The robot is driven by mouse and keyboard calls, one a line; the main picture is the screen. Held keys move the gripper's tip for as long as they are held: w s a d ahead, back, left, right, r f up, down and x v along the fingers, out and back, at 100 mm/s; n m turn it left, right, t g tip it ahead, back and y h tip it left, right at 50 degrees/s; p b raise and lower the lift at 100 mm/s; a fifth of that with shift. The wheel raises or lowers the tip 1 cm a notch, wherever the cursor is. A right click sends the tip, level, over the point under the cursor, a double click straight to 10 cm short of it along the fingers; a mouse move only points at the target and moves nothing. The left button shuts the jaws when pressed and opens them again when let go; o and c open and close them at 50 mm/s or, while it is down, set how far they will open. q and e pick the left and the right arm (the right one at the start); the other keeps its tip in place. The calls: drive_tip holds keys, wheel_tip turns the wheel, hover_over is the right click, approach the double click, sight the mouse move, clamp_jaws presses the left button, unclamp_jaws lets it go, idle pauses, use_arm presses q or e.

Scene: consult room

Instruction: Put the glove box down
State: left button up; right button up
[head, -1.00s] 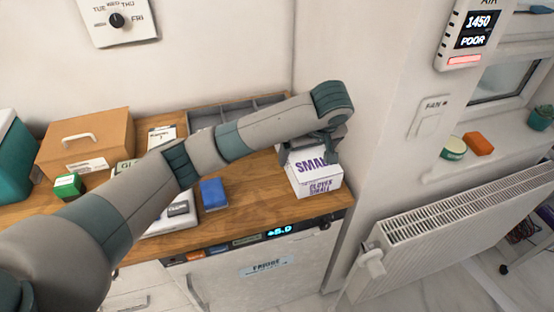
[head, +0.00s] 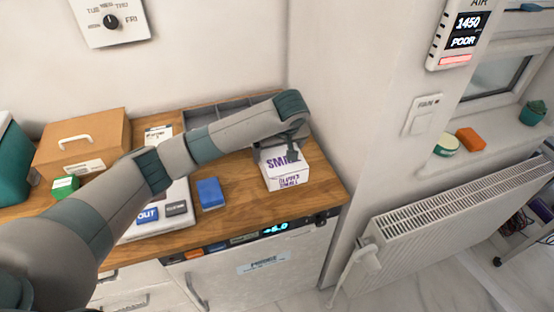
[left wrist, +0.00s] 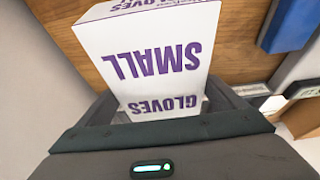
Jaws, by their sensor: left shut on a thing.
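The glove box (head: 287,175) is white with purple "SMALL" and "GLOVES" lettering. It is at the right end of the wooden counter (head: 240,215). My left gripper (head: 292,152) is shut on it from above. In the left wrist view the box (left wrist: 160,52) sits between the fingers of the left gripper (left wrist: 162,108), with wood behind it. The underside is hidden, so I cannot tell whether it touches the counter. My right gripper is not in view.
A blue block (head: 210,193) lies left of the box, beside a white tray (head: 150,231) with labelled pieces. A grey divided tray (head: 205,116) stands behind. A cardboard box (head: 85,145) is at left. Bare wood shows around the glove box; a wall (head: 335,110) rises at right.

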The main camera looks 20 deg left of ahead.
sight(280, 152)
use_arm(q)
wheel_tip(280, 152, down, 3)
drive_tip(key=shift+r+p, duration=0.2)
drive_tip(key=shift+p, duration=0.5)
drive_tip(key=shift+f, duration=0.5)
drive_tip(key=shift+f, duration=0.1)
drive_tip(key=o, duration=1.2)
drive_tip(key=shift+s+d+r, duration=0.2)
drive_tip(key=shift+r, duration=0.4)
drive_tip(key=b+v, duration=0.2)
drive_tip(key=v, duration=0.9)
drive_tip(key=shift+f, duration=0.1)
